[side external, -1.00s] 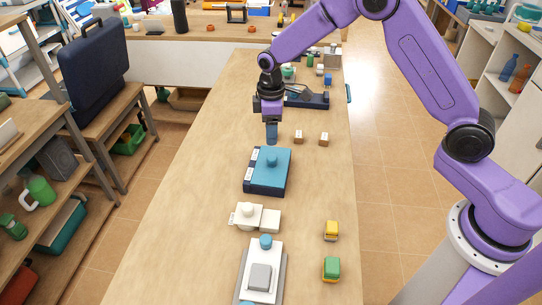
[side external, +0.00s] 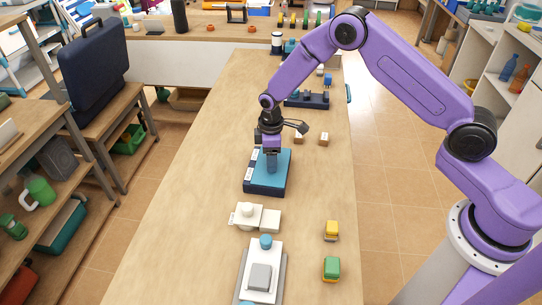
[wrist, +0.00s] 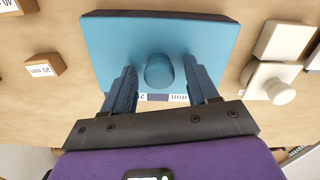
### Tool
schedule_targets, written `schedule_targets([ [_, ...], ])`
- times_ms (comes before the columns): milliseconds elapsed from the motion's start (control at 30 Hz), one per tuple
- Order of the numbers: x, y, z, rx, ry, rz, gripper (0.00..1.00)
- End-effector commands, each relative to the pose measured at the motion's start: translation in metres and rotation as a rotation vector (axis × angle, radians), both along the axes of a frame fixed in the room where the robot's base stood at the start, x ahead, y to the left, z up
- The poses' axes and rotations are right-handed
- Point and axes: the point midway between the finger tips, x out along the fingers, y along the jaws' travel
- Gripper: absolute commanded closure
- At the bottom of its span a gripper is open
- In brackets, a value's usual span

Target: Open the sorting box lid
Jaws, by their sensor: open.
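The sorting box (side external: 281,187) is a dark blue box on the wooden table, with a flat teal lid (wrist: 205,38) lying on it. A round teal knob (wrist: 158,71) stands at the middle of the lid in the wrist view. My gripper (wrist: 161,78) is open, with one blue finger on each side of the knob. Whether the fingers touch the knob, I cannot tell. In the side view my gripper (side external: 271,170) is low over the lid and hides the knob.
Small wooden blocks (side external: 324,139) lie behind the box. A cream jar and block (side external: 270,222) stand in front of it. Yellow (side external: 331,230) and green (side external: 331,268) blocks are at the right front. The table's left side is clear.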

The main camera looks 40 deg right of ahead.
Motion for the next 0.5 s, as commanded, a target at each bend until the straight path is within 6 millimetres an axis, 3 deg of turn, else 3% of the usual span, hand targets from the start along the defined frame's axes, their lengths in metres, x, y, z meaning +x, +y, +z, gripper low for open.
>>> schedule_targets([
  [33,0.0,0.0,0.0001,0.0,0.0,0.0,0.45],
  [200,-0.0001,-0.0001,0.0002,0.0,0.0,0.0,1.0],
  [500,-0.0087,-0.0093,0.0001,-0.001,0.002,-0.001,1.0],
])
